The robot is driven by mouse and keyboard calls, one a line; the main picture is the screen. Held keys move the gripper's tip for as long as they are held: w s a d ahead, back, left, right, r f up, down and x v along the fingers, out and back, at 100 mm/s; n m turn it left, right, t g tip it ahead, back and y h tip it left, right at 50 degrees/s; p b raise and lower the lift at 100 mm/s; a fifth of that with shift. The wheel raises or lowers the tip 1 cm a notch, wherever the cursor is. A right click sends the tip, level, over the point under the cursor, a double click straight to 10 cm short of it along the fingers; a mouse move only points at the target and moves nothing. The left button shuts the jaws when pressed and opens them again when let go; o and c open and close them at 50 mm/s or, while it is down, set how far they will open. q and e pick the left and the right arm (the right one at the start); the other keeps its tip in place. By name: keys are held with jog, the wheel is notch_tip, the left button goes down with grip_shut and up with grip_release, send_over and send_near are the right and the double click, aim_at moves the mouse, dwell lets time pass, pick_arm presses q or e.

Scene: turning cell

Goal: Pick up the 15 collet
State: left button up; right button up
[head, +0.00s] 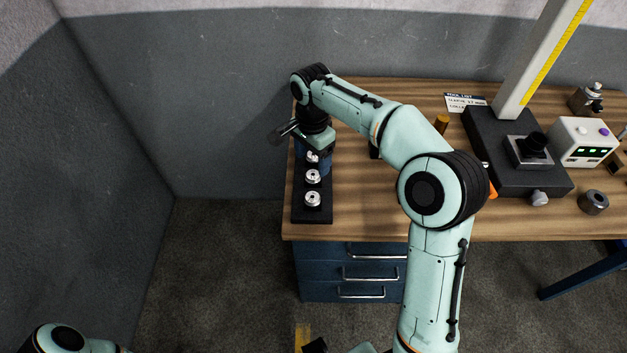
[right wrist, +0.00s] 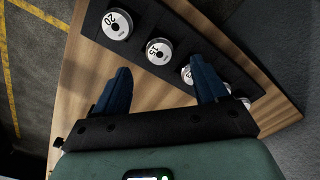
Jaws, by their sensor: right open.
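A row of silver collets stands in a black rack (head: 298,213) on the left end of the bench. The nearest collet (head: 312,199) and the one behind it (head: 312,176) show clearly in the head view; the farther ones are partly hidden by my right gripper (head: 311,158). In the right wrist view, one collet (right wrist: 117,23) reads 20 and its neighbour (right wrist: 159,51) has a number I cannot read surely. A third collet (right wrist: 187,75) is partly behind a finger. My right gripper (right wrist: 160,68) is open above the rack, its blue fingers apart with nothing between them.
The wooden bench (head: 360,215) has bare wood right of the rack. A black-based stand (head: 485,165) with a tall grey column, a white box with buttons (head: 582,140) and a dark ring (head: 593,202) lie farther right. A grey wall is behind.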

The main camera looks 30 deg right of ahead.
aim_at(313, 174)
jog(key=shift+f+b, duration=0.3)
jog(key=shift+f, duration=2.65)
jog(key=c, duration=1.2)
